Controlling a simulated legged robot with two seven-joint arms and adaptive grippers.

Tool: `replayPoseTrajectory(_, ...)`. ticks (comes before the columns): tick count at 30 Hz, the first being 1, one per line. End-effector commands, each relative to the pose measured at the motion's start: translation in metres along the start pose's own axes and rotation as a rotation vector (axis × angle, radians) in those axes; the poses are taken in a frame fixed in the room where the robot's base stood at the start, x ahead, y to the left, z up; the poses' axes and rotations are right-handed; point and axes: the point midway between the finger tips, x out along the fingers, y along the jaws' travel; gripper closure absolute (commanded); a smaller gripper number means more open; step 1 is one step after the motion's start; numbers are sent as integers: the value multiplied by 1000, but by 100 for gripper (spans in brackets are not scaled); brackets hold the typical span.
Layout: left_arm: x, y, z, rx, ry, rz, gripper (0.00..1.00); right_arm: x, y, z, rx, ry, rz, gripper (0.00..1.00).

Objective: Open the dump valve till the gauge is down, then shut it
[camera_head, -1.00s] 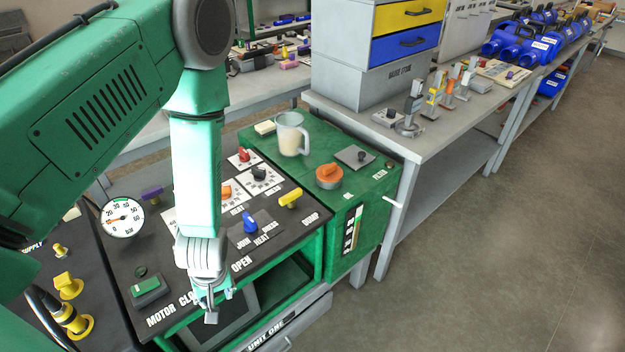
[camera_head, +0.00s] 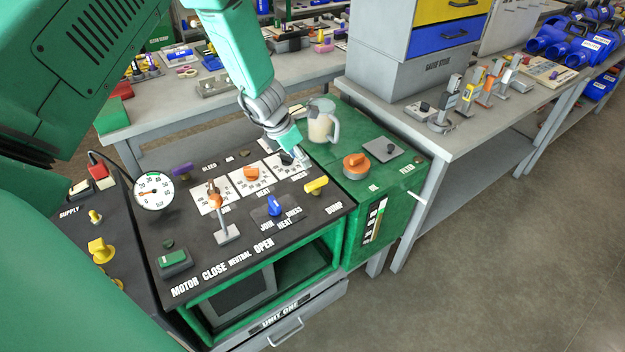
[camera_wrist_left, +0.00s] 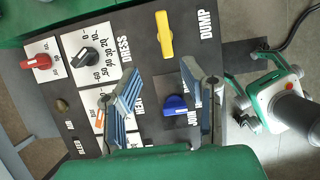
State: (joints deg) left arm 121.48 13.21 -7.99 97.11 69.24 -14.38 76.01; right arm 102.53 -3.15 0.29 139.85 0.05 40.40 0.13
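The yellow dump valve handle (camera_head: 316,186) sits at the right end of the black panel, by the DUMP label; it also shows in the left wrist view (camera_wrist_left: 164,35). My left gripper (camera_head: 303,160) is open and empty over the panel's back right, just behind the handle in the head view. In the left wrist view its two fingers (camera_wrist_left: 168,92) are spread, with the yellow handle beyond the tips. The round white gauge (camera_head: 153,191) stands at the panel's left; its orange needle points left, figures too small to read surely. A green-white part (camera_wrist_left: 270,100) may be my right gripper.
A grey lever (camera_head: 227,235) stands at the panel front. A blue knob (camera_head: 275,206) and orange dial (camera_head: 250,174) are close by. A jug (camera_head: 322,122) and orange round knob (camera_head: 356,164) stand on the green cabinet to the right. Floor beyond is clear.

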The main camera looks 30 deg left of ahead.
Motion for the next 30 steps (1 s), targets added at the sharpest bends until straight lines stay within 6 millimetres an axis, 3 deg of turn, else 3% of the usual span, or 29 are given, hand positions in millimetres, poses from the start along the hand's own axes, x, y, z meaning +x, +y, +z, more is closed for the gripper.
replayPoseTrajectory(9,69,-6,1,9,6,4,64,0,0,0,0,0,0,60)
replayPoseTrajectory(15,101,-2,-1,9,4,2,64,-1,0,0,1,0,0,60)
replayPoseTrajectory(21,116,0,-2,6,2,-1,64,-2,0,0,1,0,0,60)
replayPoseTrajectory(29,116,-2,0,7,2,2,64,-2,0,0,0,0,0,60)
replayPoseTrajectory(30,116,-3,0,8,3,3,67,-2,0,0,0,0,0,60)
